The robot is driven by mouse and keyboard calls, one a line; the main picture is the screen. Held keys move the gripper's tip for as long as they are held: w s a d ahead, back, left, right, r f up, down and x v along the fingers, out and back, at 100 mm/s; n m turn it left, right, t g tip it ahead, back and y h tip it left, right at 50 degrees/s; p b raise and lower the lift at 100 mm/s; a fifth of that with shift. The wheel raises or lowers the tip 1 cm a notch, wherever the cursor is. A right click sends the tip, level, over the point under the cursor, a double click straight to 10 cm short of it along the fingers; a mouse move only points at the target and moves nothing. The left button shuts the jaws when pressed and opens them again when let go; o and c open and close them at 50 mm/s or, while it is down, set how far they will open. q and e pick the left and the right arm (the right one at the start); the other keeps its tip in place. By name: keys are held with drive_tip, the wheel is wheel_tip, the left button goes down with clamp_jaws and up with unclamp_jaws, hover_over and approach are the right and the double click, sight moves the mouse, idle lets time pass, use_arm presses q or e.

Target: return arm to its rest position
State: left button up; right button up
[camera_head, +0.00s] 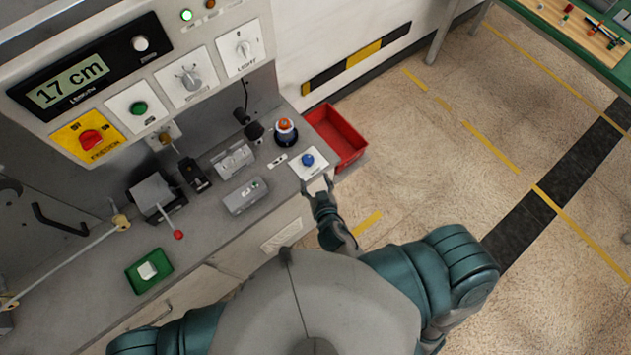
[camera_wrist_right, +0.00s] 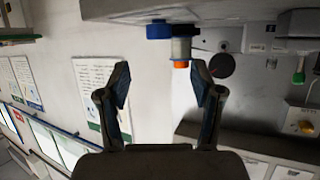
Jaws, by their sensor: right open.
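My right gripper (camera_head: 317,187) is open and empty at the front edge of the grey worktop (camera_head: 222,211). In the head view its fingertips lie just below the white plate with a blue push button (camera_head: 307,159); I cannot tell whether they touch anything. In the right wrist view the two fingers of the gripper (camera_wrist_right: 163,88) stand wide apart with nothing between them. That view looks upside down, with the blue button (camera_wrist_right: 159,31) and the orange-topped knob (camera_wrist_right: 181,50) beyond the fingertips. My left gripper is not in view; only part of that arm shows at the lower left.
An orange-topped knob (camera_head: 286,129) stands behind the button. A red bin (camera_head: 338,136) is at the worktop's right end. A red-tipped lever (camera_head: 177,234) and a green tray with a white block (camera_head: 133,279) are farther left. The floor (camera_head: 400,170) to the right is clear.

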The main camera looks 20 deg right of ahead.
idle(0.6)
drive_tip(key=s+d+f+n+g+y+b, duration=0.15)
drive_tip(key=s+f, duration=0.25)
drive_tip(key=f, duration=0.7)
drive_tip(key=s+f+n+g, duration=0.1)
drive_tip(key=s+f+g, duration=0.25)
drive_tip(key=f, duration=0.75)
drive_tip(key=s+d+f+n+g, duration=0.15)
drive_tip(key=s+f, duration=0.25)
drive_tip(key=f, duration=0.7)
use_arm(q)
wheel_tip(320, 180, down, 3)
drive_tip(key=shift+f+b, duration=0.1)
drive_tip(key=shift+b, duration=0.75)
use_arm(e)
drive_tip(key=s+d+f+g, duration=0.3)
drive_tip(key=s+f, duration=0.4)
drive_tip(key=s, duration=0.4)
drive_tip(key=s+d+f+g, duration=0.3)
drive_tip(key=s+d+f, duration=0.2)
drive_tip(key=s+f, duration=0.3)
drive_tip(key=s, duration=0.3)
drive_tip(key=shift+s+d+m, duration=0.25)
drive_tip(key=shift+s+m, duration=0.15)
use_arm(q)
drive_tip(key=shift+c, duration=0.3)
use_arm(e)
drive_tip(key=shift+h, duration=0.25)
drive_tip(key=shift+c, duration=0.3)
